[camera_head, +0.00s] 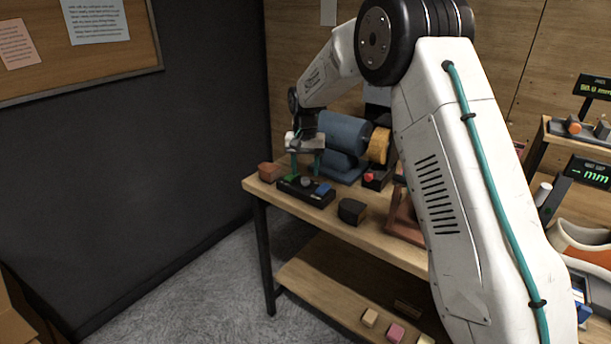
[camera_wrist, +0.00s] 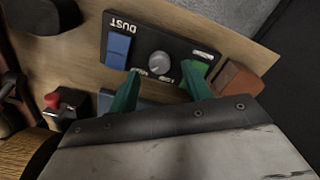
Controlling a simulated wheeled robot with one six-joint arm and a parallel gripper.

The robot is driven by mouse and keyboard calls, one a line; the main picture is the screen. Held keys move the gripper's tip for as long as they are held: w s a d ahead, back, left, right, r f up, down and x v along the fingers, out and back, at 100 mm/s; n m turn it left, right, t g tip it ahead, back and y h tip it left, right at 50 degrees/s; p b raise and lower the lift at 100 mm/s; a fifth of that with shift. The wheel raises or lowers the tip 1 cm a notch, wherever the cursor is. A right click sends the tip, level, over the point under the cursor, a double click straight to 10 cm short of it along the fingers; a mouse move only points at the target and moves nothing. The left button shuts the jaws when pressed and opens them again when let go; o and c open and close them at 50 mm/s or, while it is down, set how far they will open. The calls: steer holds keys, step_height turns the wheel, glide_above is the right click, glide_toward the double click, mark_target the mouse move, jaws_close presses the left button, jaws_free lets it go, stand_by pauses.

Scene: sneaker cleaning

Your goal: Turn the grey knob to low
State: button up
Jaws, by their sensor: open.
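The grey knob (camera_wrist: 159,64) sits in the middle of a black panel (camera_wrist: 180,36) marked DUST, between a blue button (camera_wrist: 118,48) and a green button (camera_wrist: 196,72). Marks below the knob are partly readable; the exact pointer setting cannot be told. In the head view the knob (camera_head: 306,181) shows on the panel near the table's left end. My gripper (camera_wrist: 160,88) is open and empty, its two green fingers spread on either side of the knob's near side. Whether they touch the panel cannot be told. In the head view my gripper (camera_head: 306,176) points down over the panel.
A blue machine (camera_head: 343,134) with a yellow-brown wheel (camera_head: 379,145) stands just behind the panel. A red button (camera_head: 369,177) is to the right, a brown block (camera_head: 269,172) to the left, and a dark block (camera_head: 352,211) in front.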

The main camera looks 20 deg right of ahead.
mark_target(305, 182)
steer(key=shift+f, duration=1.45)
steer(key=c, duration=1)
